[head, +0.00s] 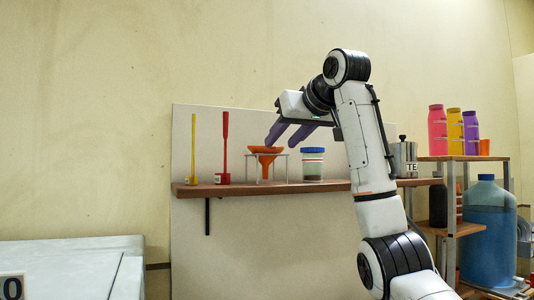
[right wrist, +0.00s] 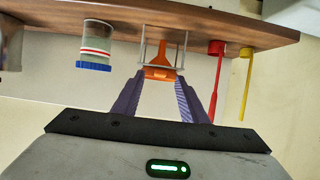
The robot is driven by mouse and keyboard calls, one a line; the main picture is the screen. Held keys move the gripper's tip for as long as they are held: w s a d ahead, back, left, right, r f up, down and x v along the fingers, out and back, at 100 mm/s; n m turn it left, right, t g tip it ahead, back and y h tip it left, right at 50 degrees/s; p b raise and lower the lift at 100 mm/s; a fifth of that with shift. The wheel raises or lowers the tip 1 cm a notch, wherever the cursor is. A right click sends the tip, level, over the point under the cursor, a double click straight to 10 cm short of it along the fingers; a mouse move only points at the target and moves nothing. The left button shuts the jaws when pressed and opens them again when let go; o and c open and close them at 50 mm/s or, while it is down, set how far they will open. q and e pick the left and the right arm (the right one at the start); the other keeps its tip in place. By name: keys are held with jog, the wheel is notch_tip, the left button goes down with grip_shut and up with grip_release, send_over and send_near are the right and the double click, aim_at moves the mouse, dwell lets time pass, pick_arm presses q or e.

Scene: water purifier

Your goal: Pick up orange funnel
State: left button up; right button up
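The orange funnel (head: 266,158) sits upright in a small wire stand (head: 259,166) on the wooden wall shelf (head: 330,186). My left gripper is in neither view.
Left of the funnel stand a red tool (head: 225,150) and a yellow tool (head: 193,150). A blue-lidded jar (head: 313,164) stands close on the right. A metal canister (head: 403,158), coloured bottles (head: 454,131) and a large blue jug (head: 488,235) are farther right.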

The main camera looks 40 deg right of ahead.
aim_at(265, 161)
jog(key=x, duration=0.3)
jog(key=shift+w, duration=0.15)
jog(key=shift+r, duration=0.1)
grip_shut()
jog(key=shift+r, duration=0.1)
